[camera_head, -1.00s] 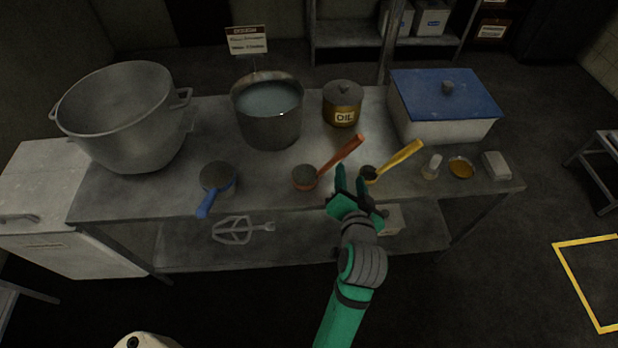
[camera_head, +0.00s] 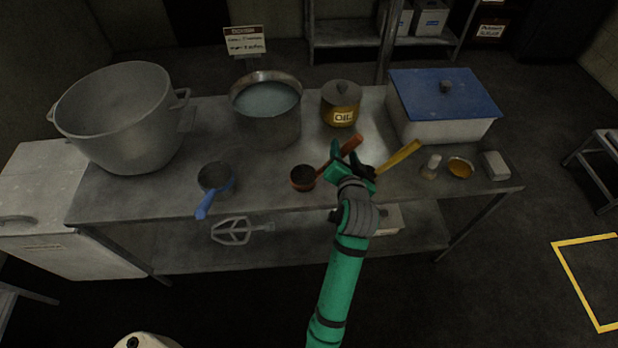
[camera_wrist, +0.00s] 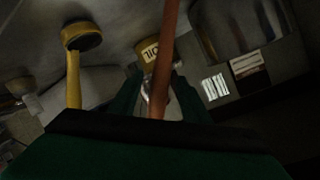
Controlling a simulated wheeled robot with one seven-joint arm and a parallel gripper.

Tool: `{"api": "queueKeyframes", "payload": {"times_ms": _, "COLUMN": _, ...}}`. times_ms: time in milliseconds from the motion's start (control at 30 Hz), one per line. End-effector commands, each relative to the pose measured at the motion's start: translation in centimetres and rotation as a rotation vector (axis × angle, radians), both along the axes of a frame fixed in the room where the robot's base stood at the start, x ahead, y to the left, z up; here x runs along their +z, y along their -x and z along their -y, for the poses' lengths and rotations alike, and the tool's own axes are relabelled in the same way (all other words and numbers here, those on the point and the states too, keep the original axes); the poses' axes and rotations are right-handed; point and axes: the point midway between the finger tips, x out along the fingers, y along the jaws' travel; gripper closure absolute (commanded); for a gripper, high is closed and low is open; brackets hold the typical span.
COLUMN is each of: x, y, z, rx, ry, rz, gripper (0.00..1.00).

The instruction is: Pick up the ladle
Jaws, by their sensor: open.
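Three ladle-like dippers lie on the metal table: one with a red handle (camera_head: 352,144), one with a yellow handle (camera_head: 402,156) and one with a blue handle (camera_head: 205,204). The red one's round cup (camera_head: 302,178) rests on the table, with its handle slanting up to the right. My gripper (camera_head: 349,153) is open at the red handle. In the wrist view, the red handle (camera_wrist: 166,50) passes between the fingers of my gripper (camera_wrist: 156,92); I cannot tell whether they touch it. The yellow dipper (camera_wrist: 75,75) is left of them. My gripper partly hides the yellow dipper's cup in the head view.
The table (camera_head: 160,190) also holds a large pot (camera_head: 120,125), a pot of liquid (camera_head: 268,125), an oil pot (camera_head: 341,103) and a blue-lidded box (camera_head: 430,125). Small items, including an orange dish (camera_head: 460,168), sit at right. A whisk-like beater (camera_head: 233,231) lies below.

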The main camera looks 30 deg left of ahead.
Motion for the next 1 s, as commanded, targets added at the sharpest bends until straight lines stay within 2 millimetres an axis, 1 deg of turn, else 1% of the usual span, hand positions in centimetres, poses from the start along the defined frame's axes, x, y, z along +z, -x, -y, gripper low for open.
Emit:
{"api": "queueKeyframes", "payload": {"times_ms": 33, "x": -0.16, "y": -0.45, "z": -0.29, "rx": 0.001, "ry": -0.001, "rz": 0.000, "gripper": 0.57}}
{"api": "queueKeyframes", "payload": {"times_ms": 133, "x": -0.40, "y": -1.00, "z": -0.49, "rx": -0.001, "ry": 0.000, "rz": -0.001, "gripper": 0.57}}
{"api": "queueKeyframes", "payload": {"times_ms": 367, "x": -0.43, "y": -1.20, "z": -0.22, "rx": -0.005, "ry": 0.000, "rz": 0.000, "gripper": 0.57}}
{"api": "queueKeyframes", "payload": {"times_ms": 400, "x": -0.43, "y": -1.20, "z": -0.18, "rx": -0.007, "ry": 0.000, "rz": 0.000, "gripper": 0.62}}
{"api": "queueKeyframes", "payload": {"times_ms": 433, "x": -0.43, "y": -1.20, "z": -0.17, "rx": -0.007, "ry": 0.000, "rz": 0.000, "gripper": 0.69}}
{"api": "queueKeyframes", "payload": {"times_ms": 467, "x": -0.43, "y": -1.21, "z": -0.16, "rx": -0.007, "ry": 0.000, "rz": 0.000, "gripper": 0.76}}
{"api": "queueKeyframes", "payload": {"times_ms": 500, "x": -0.43, "y": -1.20, "z": -0.14, "rx": -0.007, "ry": 0.000, "rz": 0.000, "gripper": 0.86}}
{"api": "queueKeyframes", "payload": {"times_ms": 567, "x": -0.43, "y": -1.21, "z": -0.13, "rx": -0.007, "ry": 0.000, "rz": 0.000, "gripper": 1.00}}
{"api": "queueKeyframes", "payload": {"times_ms": 867, "x": -0.32, "y": -1.19, "z": -0.20, "rx": -0.006, "ry": -0.001, "rz": 0.002, "gripper": 1.00}}
{"api": "queueKeyframes", "payload": {"times_ms": 1000, "x": 0.16, "y": -1.22, "z": -0.23, "rx": -0.006, "ry": -0.002, "rz": 0.003, "gripper": 1.00}}
